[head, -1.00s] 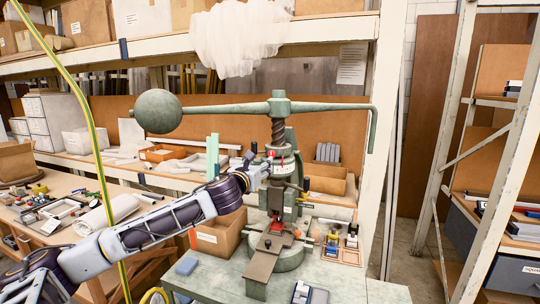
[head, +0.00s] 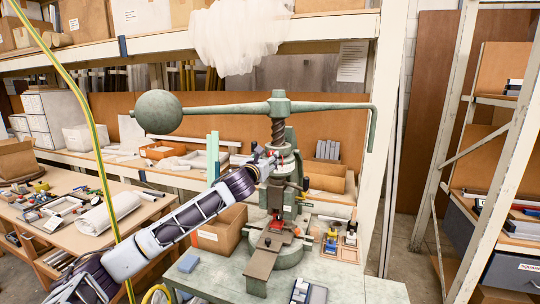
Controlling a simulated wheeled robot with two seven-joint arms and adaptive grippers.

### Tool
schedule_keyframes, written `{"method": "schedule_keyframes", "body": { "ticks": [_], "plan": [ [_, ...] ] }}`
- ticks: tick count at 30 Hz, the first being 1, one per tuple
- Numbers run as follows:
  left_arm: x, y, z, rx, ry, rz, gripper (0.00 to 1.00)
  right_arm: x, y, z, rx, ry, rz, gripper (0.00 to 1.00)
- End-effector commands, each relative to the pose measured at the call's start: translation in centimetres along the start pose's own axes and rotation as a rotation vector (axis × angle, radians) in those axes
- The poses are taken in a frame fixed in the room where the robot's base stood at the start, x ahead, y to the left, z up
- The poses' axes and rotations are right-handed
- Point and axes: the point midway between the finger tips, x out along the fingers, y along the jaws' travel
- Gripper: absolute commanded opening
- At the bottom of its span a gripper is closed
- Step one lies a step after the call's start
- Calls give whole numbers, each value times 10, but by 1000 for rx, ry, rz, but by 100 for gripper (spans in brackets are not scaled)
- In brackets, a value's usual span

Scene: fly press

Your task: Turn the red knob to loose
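The green fly press (head: 290,190) stands on a grey-green bench, with its screw (head: 279,130), long lever and ball weight (head: 158,111) on top. My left arm reaches in from the lower left. My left gripper (head: 271,158) is at the press's upper body, just below the screw and beside the collar there. Its fingers are too small and overlapped to tell open from shut. Red shows near the collar and low at the press's tool area (head: 275,224); I cannot tell which red part is the knob. My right gripper is not in view.
A cardboard box (head: 219,231) stands left of the press, behind my forearm. A blue block (head: 188,264) and a small tray (head: 308,292) lie on the bench front. Small tools stand right of the press. A yellow-green cable (head: 88,118) hangs at left.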

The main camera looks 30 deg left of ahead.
Motion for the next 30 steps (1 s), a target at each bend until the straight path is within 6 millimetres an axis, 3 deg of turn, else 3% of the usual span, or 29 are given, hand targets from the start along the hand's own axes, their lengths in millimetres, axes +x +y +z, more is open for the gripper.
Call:
{"method": "schedule_keyframes", "body": {
  "ticks": [13, 27, 30],
  "plan": [
    [34, -1, 1, -1, 0, -1, 49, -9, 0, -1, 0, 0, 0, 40],
    [39, -1, 0, 0, 0, -1, 49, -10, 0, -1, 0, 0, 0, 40],
    [39, -1, 0, 0, 0, -1, 38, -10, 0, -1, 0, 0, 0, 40]
  ]
}}
